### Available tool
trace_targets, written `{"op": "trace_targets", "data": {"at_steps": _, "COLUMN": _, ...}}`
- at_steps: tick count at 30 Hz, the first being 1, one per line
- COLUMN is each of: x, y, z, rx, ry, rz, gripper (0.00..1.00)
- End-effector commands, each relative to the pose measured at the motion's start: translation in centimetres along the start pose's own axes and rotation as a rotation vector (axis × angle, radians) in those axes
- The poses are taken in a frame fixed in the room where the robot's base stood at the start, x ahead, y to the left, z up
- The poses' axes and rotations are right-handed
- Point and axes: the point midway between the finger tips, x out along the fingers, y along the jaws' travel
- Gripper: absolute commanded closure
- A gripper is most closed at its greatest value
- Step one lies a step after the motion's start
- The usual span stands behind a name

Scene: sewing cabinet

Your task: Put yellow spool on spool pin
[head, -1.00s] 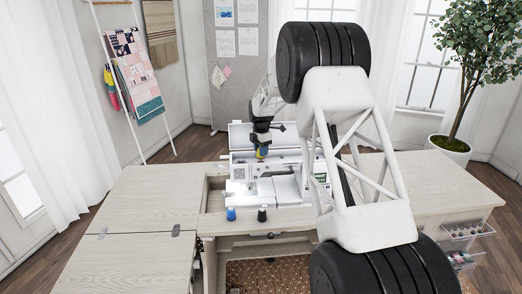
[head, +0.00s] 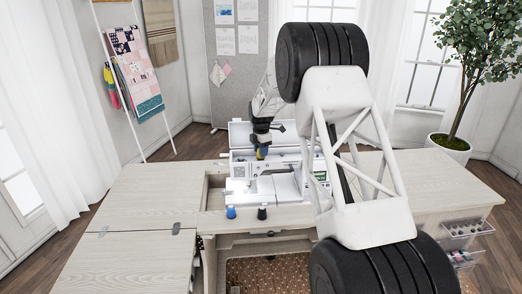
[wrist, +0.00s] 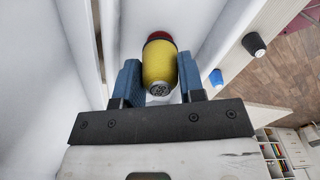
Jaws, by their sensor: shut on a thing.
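My gripper (wrist: 165,90) is shut on the yellow spool (wrist: 158,68), with one blue finger on each side of it. In the head view the yellow spool (head: 262,152) is a small spot under my gripper (head: 261,146), in front of the upper part of the white sewing machine (head: 278,185). In the wrist view the spool's near end faces the camera, and a dark red rim shows at its far end. I cannot tell whether the red belongs to the spool. I cannot make out the spool pin in either view.
A blue spool (head: 231,212) and a black spool (head: 262,212) stand on the cabinet's front edge. The wooden top (head: 150,195) is clear on the left. Clear drawers (head: 465,228) stick out at the right.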

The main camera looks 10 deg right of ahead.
Motion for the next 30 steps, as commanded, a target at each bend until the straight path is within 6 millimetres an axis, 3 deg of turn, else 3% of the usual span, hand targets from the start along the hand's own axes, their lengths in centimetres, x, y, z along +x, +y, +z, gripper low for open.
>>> {"op": "trace_targets", "data": {"at_steps": 6, "x": 0.0, "y": 0.0, "z": 0.0, "rx": 0.0, "ry": 0.0, "rz": 0.0, "gripper": 0.86}}
{"op": "trace_targets", "data": {"at_steps": 7, "x": 0.0, "y": 0.0, "z": 0.0, "rx": 0.0, "ry": 0.0, "rz": 0.0, "gripper": 0.62}}
{"op": "trace_targets", "data": {"at_steps": 13, "x": 0.0, "y": 0.0, "z": 0.0, "rx": 0.0, "ry": 0.0, "rz": 0.0, "gripper": 0.34}}
{"op": "trace_targets", "data": {"at_steps": 23, "x": -0.1, "y": 0.0, "z": 0.0, "rx": 0.0, "ry": 0.0, "rz": 0.001, "gripper": 0.34}}
{"op": "trace_targets", "data": {"at_steps": 30, "x": -1.8, "y": 0.0, "z": 0.0, "rx": 0.0, "ry": -0.001, "rz": 0.002, "gripper": 0.34}}
